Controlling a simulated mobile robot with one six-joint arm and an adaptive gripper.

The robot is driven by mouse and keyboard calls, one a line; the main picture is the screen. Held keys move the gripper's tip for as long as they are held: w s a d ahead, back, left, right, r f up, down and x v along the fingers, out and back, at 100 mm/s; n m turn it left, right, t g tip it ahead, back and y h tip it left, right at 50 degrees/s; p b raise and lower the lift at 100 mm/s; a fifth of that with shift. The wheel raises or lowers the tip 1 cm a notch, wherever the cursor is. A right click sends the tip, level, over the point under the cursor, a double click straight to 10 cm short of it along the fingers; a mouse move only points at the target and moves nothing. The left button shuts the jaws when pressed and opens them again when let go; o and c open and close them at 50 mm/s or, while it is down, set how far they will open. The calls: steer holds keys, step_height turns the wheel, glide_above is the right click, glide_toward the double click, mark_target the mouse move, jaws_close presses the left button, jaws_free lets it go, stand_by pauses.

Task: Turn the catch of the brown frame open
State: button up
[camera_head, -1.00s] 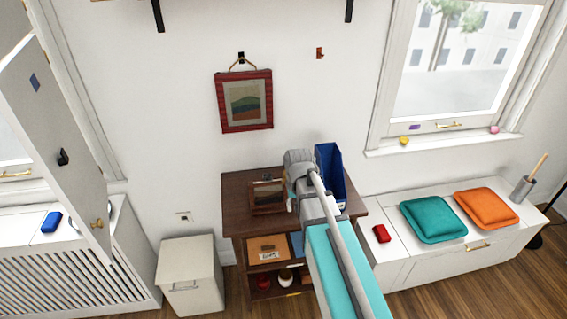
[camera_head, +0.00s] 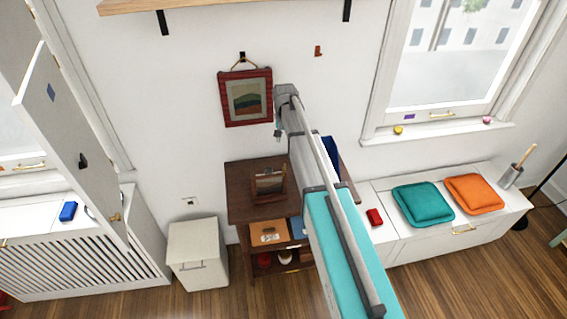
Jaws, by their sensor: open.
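The brown frame (camera_head: 269,186) stands on the dark brown cabinet (camera_head: 238,205), near the middle of its top. Its catch is too small to make out. My gripper (camera_head: 278,134) is open, small in view and seen partly behind my arm. It points down above the brown frame and a little to its right, near the lower right corner of the hanging red frame in the picture. It looks apart from the brown frame, and I see nothing in it.
A red picture frame (camera_head: 246,98) hangs on the wall. A blue holder (camera_head: 328,157) stands on the cabinet's right, partly hidden by my arm. An orange card (camera_head: 268,232) lies on the shelf below. A white bench (camera_head: 440,244) with cushions is right; a white bin (camera_head: 197,254) is left.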

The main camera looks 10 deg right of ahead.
mark_target(284, 170)
steer(key=shift+f, duration=0.25)
step_height(284, 170, down, 13)
steer(key=b, duration=1.3)
steer(key=shift+f+b, duration=0.2)
steer(key=shift+b, duration=0.2)
jaws_close()
stand_by(0.3)
